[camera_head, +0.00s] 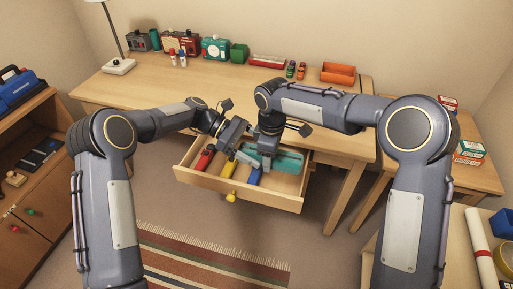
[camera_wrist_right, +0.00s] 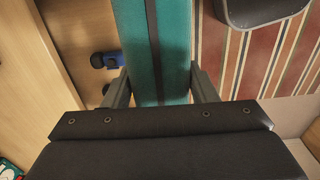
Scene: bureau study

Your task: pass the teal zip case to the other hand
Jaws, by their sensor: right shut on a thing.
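The teal zip case (camera_head: 289,161) shows in the head view over the right part of the open drawer, partly hidden behind my right gripper (camera_head: 266,160). In the right wrist view the teal case (camera_wrist_right: 173,40), with a dark zip strip along it, lies between the two fingers of my right gripper (camera_wrist_right: 162,88), which is shut on it. My left gripper (camera_head: 232,148) is close to the left of the right one, above the drawer. Its fingers are small and overlap other parts, so I cannot tell whether they are open.
The open drawer (camera_head: 220,183) holds a red item (camera_head: 204,160), a yellow item (camera_head: 229,168) and a blue item (camera_head: 254,176). The desk (camera_head: 170,82) carries several boxes at the back and an orange tray (camera_head: 338,73). A striped rug (camera_head: 200,262) lies on the floor.

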